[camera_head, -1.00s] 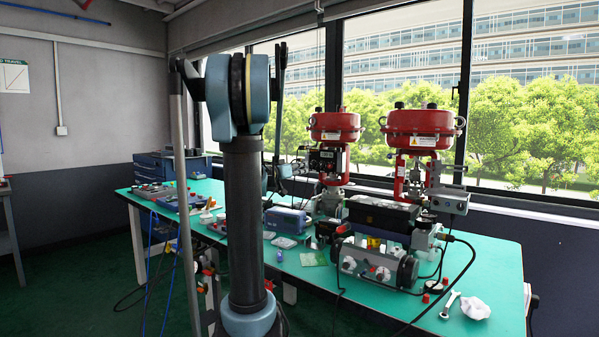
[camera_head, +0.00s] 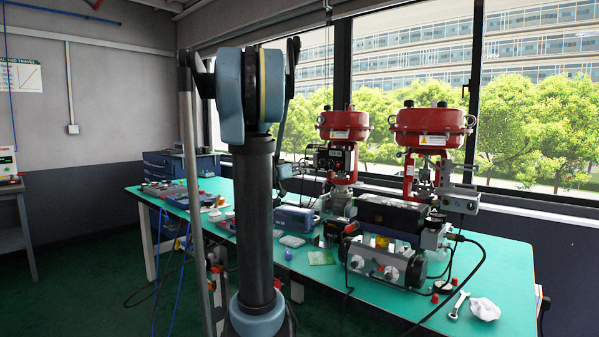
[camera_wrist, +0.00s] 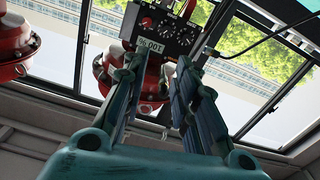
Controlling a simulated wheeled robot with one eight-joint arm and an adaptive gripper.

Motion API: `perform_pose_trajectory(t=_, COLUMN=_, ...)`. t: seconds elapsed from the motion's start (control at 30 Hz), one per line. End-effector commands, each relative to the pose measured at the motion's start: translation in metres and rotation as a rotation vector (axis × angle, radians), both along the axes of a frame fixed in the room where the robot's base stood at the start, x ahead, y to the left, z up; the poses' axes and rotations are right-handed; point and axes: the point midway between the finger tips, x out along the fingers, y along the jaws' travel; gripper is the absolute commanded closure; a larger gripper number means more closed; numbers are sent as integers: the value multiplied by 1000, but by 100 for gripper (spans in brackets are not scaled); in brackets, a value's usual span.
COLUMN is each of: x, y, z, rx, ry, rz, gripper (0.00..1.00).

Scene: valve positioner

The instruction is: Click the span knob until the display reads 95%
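The valve positioner (camera_head: 333,158) is a black box below the left red actuator in the head view. In the wrist view the positioner (camera_wrist: 165,27) appears upside down, with a row of round knobs; I cannot tell which is the span knob. Its display (camera_wrist: 151,46) shows inverted characters that read as 100%. My gripper (camera_wrist: 156,72) is open, with its two teal fingers apart and nothing between them. The fingers point towards the positioner, the display showing between their tips. I cannot see contact with any knob. My arm hides most of the gripper in the head view.
A second red actuator (camera_head: 430,128) stands right of the positioner. The green bench (camera_head: 495,262) carries a black-topped unit (camera_head: 392,212), a blue-grey instrument (camera_head: 294,219), a wrench (camera_head: 458,305) and a white cloth (camera_head: 484,309). Cables hang near the bench.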

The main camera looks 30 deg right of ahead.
Motion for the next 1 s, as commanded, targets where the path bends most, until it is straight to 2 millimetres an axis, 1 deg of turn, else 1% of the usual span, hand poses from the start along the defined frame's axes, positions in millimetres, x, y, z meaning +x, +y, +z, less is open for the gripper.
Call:
perform_pose_trajectory(t=0.33, x=0, y=0, z=0, rx=0, ry=0, rz=0, gripper=74)
perform_pose_trajectory(t=0.47, x=-2, y=4, z=0, rx=0, ry=0, rz=0, gripper=74)
perform_pose_trajectory(t=0.57, x=-5, y=14, z=0, rx=0, ry=0, rz=1, gripper=74)
perform_pose_trajectory(t=1.0, x=-31, y=78, z=-2, rx=0, ry=1, rz=3, gripper=74)
